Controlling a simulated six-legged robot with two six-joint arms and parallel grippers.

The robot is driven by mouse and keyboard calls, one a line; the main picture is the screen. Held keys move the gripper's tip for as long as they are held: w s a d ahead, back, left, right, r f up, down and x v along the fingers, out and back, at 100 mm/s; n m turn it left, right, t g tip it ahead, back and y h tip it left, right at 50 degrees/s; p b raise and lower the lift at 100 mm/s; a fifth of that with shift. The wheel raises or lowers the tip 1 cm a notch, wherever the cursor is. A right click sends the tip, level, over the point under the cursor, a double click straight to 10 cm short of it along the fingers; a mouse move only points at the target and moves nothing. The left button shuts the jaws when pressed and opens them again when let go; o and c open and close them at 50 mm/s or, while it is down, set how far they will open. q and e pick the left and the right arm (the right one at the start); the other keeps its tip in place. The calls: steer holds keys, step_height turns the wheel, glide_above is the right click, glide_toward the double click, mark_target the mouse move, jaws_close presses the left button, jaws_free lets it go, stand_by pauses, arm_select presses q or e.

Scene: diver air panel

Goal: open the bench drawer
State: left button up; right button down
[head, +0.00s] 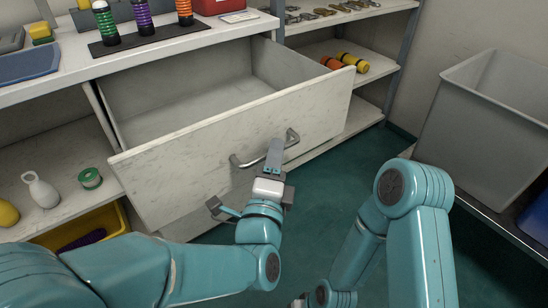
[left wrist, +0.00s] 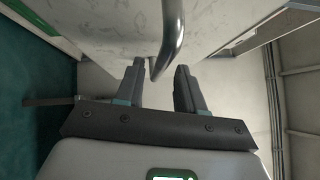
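The bench drawer (head: 235,135) has a pale, marbled front and is pulled well out from under the worktop. Its inside looks empty. A curved metal handle (head: 265,150) is fixed to its front. My left gripper (head: 274,155) is at the handle, in front of the drawer. In the left wrist view, the two fingers (left wrist: 160,82) are apart. The handle bar (left wrist: 168,45) reaches down to the gap between the fingertips, and the fingers are not closed on it.
The worktop (head: 160,45) holds several coloured bottles on a dark strip. A lower shelf at left carries a white flask (head: 40,190) and a green roll (head: 90,178). A grey bin (head: 485,110) stands at right. Green floor (head: 340,170) is clear between drawer and bin.

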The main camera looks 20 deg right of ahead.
arm_select(q)
steer(key=p+v, duration=0.1)
steer(key=v, duration=0.6)
steer(key=shift+s, duration=0.25)
steer(key=shift+a, duration=0.1)
